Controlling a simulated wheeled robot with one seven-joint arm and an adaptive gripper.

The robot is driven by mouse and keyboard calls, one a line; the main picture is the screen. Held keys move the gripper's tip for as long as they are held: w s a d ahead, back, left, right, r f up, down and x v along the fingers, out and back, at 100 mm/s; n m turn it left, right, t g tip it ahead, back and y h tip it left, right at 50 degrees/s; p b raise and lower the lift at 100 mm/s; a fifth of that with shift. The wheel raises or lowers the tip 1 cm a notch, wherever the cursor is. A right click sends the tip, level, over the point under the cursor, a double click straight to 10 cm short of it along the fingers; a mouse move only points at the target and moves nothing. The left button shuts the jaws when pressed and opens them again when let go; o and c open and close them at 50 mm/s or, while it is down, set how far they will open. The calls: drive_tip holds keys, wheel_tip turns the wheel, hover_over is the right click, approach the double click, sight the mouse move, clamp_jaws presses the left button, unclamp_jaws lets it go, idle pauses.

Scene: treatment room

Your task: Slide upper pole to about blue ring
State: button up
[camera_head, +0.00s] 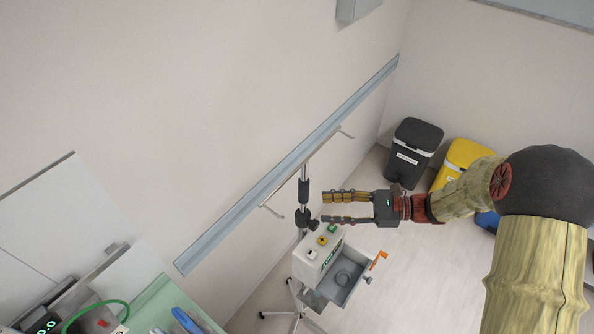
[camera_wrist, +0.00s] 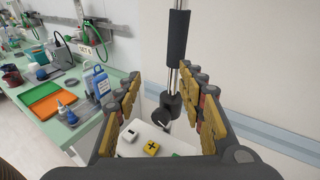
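The stand's upper pole (camera_head: 303,173) is a thin silver rod with a slanting crossbar (camera_head: 316,152) at its top. A black sleeve (camera_head: 304,191) is around the pole, and a dark clamp with a knob (camera_head: 303,217) sits below it. The sleeve (camera_wrist: 178,40) and clamp (camera_wrist: 167,108) also show in the wrist view. My gripper (camera_head: 325,208) is open and empty, its fingers pointing left toward the pole. In the wrist view the pole stands between my open fingers (camera_wrist: 161,76), seemingly beyond the tips. I cannot make out a blue ring on the pole.
A white control box (camera_head: 318,254) with buttons and a grey tray (camera_head: 343,282) are on the stand below my gripper. A blue-grey wall rail (camera_head: 235,221) runs behind. Black (camera_head: 414,147) and yellow (camera_head: 463,156) bins stand at the back. A green-topped bench (camera_wrist: 80,125) is at left.

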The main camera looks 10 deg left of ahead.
drive_tip(key=m+y, duration=0.1)
drive_tip(key=y, duration=0.1)
approach(304, 186)
wheel_tip(304, 186, down, 2)
drive_tip(key=w+a, duration=0.1)
drive_tip(key=a, duration=0.2)
drive_tip(key=shift+m+t, duration=0.3)
drive_tip(key=shift+t, duration=0.1)
drive_tip(key=a, duration=0.4)
drive_tip(key=a+p, duration=0.1)
drive_tip(key=a, duration=0.2)
drive_tip(key=shift+s+a+r, duration=0.1)
drive_tip(key=shift+s, duration=0.2)
clamp_jaws()
